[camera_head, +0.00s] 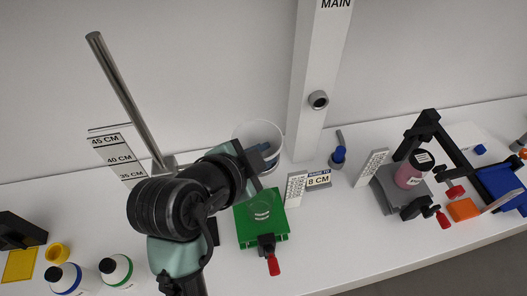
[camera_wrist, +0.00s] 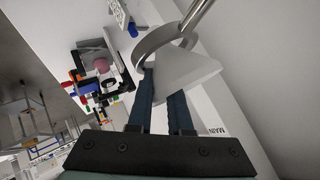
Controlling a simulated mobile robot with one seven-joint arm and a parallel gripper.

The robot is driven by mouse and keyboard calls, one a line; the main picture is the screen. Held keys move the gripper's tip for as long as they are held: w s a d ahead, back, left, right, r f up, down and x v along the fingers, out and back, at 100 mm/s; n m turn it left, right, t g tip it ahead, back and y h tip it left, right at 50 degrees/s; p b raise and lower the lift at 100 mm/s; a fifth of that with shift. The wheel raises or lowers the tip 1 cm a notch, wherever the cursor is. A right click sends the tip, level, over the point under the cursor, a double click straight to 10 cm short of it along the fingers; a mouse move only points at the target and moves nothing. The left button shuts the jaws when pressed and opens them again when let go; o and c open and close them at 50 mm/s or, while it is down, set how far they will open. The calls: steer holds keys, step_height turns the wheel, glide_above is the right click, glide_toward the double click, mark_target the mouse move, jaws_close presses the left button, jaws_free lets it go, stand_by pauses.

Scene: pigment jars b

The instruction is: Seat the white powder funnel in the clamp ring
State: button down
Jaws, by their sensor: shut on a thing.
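The white powder funnel (camera_head: 258,132) shows in the head view behind my gripper (camera_head: 263,160), which covers part of it. In the wrist view the pale cone of the funnel (camera_wrist: 185,68) lies at the tips of the two dark blue fingers of my gripper (camera_wrist: 163,92), which is shut on it. The grey clamp ring (camera_wrist: 150,40) curves close beside the cone's upper left, with a metal rod (camera_wrist: 200,14) running from it. Ring and cone overlap in this view; I cannot tell whether they touch. The ring is not clear in the head view.
A tall metal rod (camera_head: 122,90) stands at the back left by a height scale (camera_head: 118,160). A white pillar (camera_head: 318,80) rises behind. A green tray (camera_head: 248,236) with a clear jar lies below my gripper. A black-framed station with a pink jar (camera_head: 410,170) is at right.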

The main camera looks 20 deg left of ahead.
steer(key=c, duration=0.8)
jaws_free()
steer(key=shift+f, duration=0.2)
steer(key=shift+o, duration=0.2)
steer(key=shift+f, duration=0.15)
steer(key=shift+s, duration=0.1)
steer(key=shift+s+a+r+b, duration=0.1)
steer(key=shift+s+r+b, duration=0.2)
steer(key=p+v, duration=0.7)
steer(key=v, duration=0.5)
steer(key=shift+r, duration=0.35)
steer(key=shift+a, duration=0.1)
